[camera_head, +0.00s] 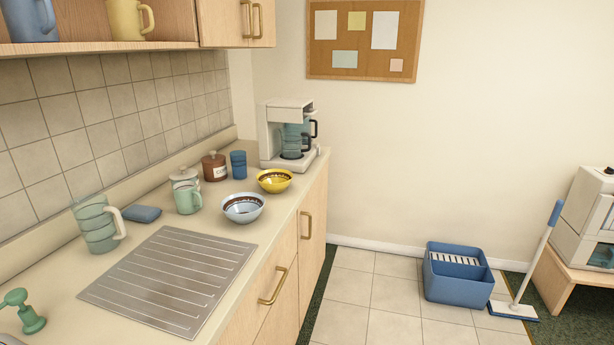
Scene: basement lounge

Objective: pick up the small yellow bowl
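The small yellow bowl (275,185) stands upright on the beige counter, close to its right edge. It has a dark brown patterned band inside, and I see nothing in it. A light blue bowl (242,214) with a similar brown band stands just in front of it and to the left. A dark blue cup (238,165) stands behind it to the left. My gripper is not in this view.
The coffee maker (287,135) stands right behind the yellow bowl. The ribbed drainboard (168,280) is bare. A blue bin (458,290) sits on the floor.

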